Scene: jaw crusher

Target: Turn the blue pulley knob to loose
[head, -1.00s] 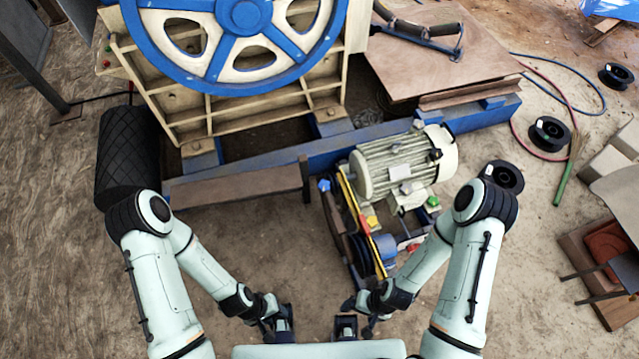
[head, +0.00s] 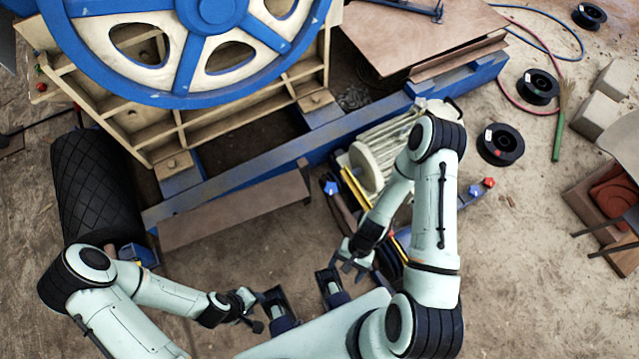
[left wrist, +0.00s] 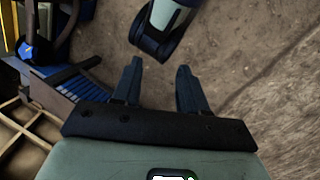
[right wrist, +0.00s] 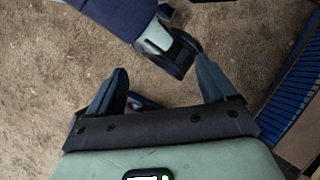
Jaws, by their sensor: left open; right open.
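Another blue knob (head: 476,191) shows right of my right arm; I cannot tell which one is the pulley knob. The black pulley (head: 388,262) is mostly hidden by my right arm. My right gripper (head: 351,269) is open and empty, low in front of the motor base. My left gripper (head: 261,311) is open and empty over bare ground, away from the knobs.
The big blue and cream wheel (head: 187,76) rises at the upper left. A black mesh-patterned roller (head: 98,190) lies at the left. A red knob (head: 489,183) is beside the right-hand blue knob. Black spools (head: 502,145) lie farther right. Bare ground is in front.

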